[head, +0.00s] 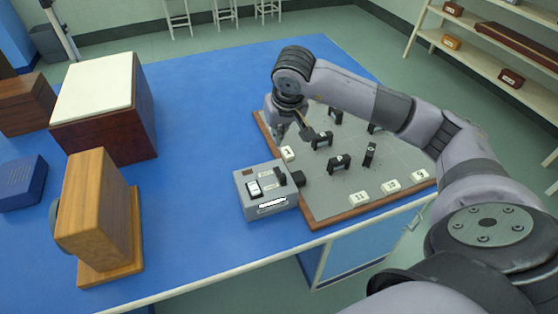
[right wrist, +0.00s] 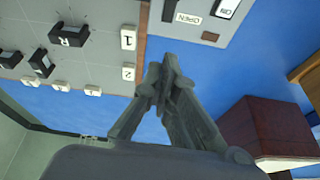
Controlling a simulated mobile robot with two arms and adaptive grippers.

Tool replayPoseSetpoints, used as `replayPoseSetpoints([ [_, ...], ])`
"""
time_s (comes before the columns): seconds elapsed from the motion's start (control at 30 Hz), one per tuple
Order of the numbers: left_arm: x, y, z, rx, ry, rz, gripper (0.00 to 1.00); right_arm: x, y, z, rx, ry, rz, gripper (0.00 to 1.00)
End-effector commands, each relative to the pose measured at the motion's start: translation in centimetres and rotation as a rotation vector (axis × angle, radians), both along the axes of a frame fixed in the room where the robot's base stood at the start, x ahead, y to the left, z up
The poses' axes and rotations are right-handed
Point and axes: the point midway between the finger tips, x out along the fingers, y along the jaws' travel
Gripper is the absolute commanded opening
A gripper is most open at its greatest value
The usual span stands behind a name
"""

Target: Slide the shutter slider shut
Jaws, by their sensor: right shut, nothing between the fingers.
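The grey shutter box (head: 252,204) sits on the blue bench at the near left corner of the grid board. On its top are a dark slider tab (head: 281,178) and a white rocker switch (head: 254,188). In the right wrist view the box (right wrist: 233,32) shows at the top, with an "OPEN" label (right wrist: 188,18) beside a black piece at the top edge, likely the slider. My right gripper (head: 280,138) is shut and empty, beyond the box and apart from it. Its closed fingertips (right wrist: 167,62) show over blue bench top. My left gripper is not in view.
The grid board (head: 330,190) holds several black mounts and white numbered tiles, right of the box. A wooden instrument (head: 105,210) and a dark red box with a pale top (head: 100,115) stand at left. Blue bench between them and the grey box is clear.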

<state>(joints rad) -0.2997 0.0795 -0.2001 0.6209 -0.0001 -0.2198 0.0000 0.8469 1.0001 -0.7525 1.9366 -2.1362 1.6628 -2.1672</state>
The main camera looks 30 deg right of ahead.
Motion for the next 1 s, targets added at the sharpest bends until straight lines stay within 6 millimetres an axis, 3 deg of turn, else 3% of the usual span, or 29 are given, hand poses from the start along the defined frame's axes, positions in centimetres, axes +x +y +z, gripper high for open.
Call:
replayPoseSetpoints([
  [0.27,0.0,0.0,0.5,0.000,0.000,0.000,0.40,0.5,-0.1,-1.7,-0.017,0.004,0.052,0.00],
  [0.67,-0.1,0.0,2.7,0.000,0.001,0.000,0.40,3.1,-0.7,-9.7,-0.016,0.006,0.048,0.00],
  [0.8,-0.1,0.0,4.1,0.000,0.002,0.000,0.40,1.0,-0.3,-9.2,-0.018,0.003,0.052,0.00],
  [1.0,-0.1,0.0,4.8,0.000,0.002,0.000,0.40,-0.5,0.1,-9.4,-0.017,0.001,0.051,0.00],
])
